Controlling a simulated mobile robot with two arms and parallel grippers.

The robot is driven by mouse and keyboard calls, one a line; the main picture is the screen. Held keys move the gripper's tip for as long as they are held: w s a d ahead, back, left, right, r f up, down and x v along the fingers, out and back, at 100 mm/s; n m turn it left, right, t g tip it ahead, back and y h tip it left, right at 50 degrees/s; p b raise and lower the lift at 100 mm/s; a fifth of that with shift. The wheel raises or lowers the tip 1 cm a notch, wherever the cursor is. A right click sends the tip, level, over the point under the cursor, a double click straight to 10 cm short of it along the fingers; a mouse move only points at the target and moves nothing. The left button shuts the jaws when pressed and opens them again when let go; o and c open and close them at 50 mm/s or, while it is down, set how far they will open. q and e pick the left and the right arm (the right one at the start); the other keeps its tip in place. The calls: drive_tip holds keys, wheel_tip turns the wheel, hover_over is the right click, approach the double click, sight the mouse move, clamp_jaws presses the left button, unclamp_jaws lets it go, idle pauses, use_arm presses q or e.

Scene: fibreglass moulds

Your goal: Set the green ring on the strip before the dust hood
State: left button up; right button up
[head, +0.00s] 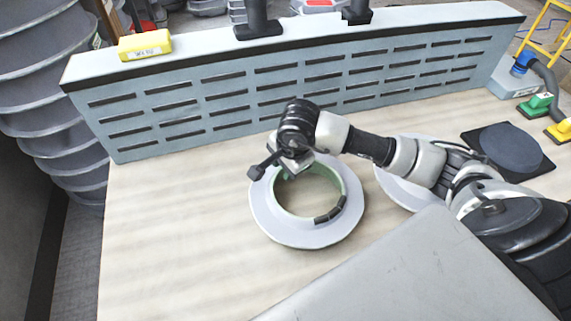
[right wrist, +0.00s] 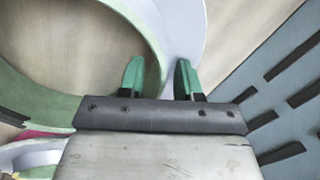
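The green ring (head: 343,187) has a green upright inner wall, a pale lilac flange (head: 300,234) and a dark patch on its near right side. It lies flat on the pale wood-like worktop, in front of the slotted grey-blue dust hood (head: 225,100). My right gripper (head: 293,172) is over the ring's far left rim; its fingertips are hard to make out in the head view. In the right wrist view its two green fingers (right wrist: 159,78) stand apart, with the ring's wall (right wrist: 153,62) between them and apparent gaps. My left gripper is out of view.
A second pale disc (head: 398,188) lies partly under my right arm. A black square mat with a dark disc (head: 510,148) is at the right. A yellow labelled box (head: 145,45) sits on the hood. The worktop (head: 170,230) left of the ring is clear.

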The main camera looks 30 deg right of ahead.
drive_tip(key=shift+r, duration=0.45)
drive_tip(key=b+v, duration=0.2)
drive_tip(key=v, duration=0.9)
drive_tip(key=shift+r, duration=0.15)
